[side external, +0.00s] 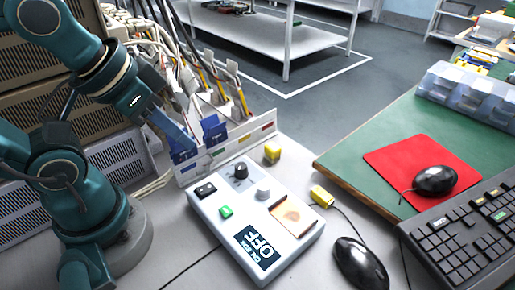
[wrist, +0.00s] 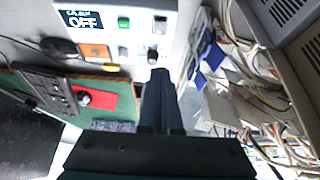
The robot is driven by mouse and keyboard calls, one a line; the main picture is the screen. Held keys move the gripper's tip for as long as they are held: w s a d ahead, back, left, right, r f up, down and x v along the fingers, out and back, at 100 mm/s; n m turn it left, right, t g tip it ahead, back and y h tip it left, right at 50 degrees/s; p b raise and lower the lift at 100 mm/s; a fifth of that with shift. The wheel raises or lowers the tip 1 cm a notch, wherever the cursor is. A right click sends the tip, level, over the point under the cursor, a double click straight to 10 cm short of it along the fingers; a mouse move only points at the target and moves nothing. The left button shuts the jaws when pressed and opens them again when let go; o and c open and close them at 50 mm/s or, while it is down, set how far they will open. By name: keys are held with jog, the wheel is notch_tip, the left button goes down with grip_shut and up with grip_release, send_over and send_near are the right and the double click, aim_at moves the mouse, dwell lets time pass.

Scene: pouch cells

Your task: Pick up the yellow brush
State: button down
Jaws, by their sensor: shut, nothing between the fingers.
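No thing is clearly recognizable as a brush. A small yellow piece (side external: 322,195) lies on the white table beside the control box, at a dark cable; it also shows in the wrist view (wrist: 111,67). More yellow items (side external: 484,57) lie at the far right, too small to tell apart. My gripper (side external: 188,150) is shut and empty, pointing down near the blue clips at the panel, left of both nearer yellow pieces. In the wrist view its fingers (wrist: 160,76) are together.
The white control box (side external: 228,228) has raised knobs and an "OFF" display. A panel with blue clips (side external: 214,130) and many cables stands behind it. A black mouse (side external: 360,265), keyboard (side external: 465,228), red mat (side external: 405,160) with another mouse, and clear organizer (side external: 470,92) are right.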

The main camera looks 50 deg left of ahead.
dwell(0.4)
jog(key=shift+c, duration=1.6)
grip_release()
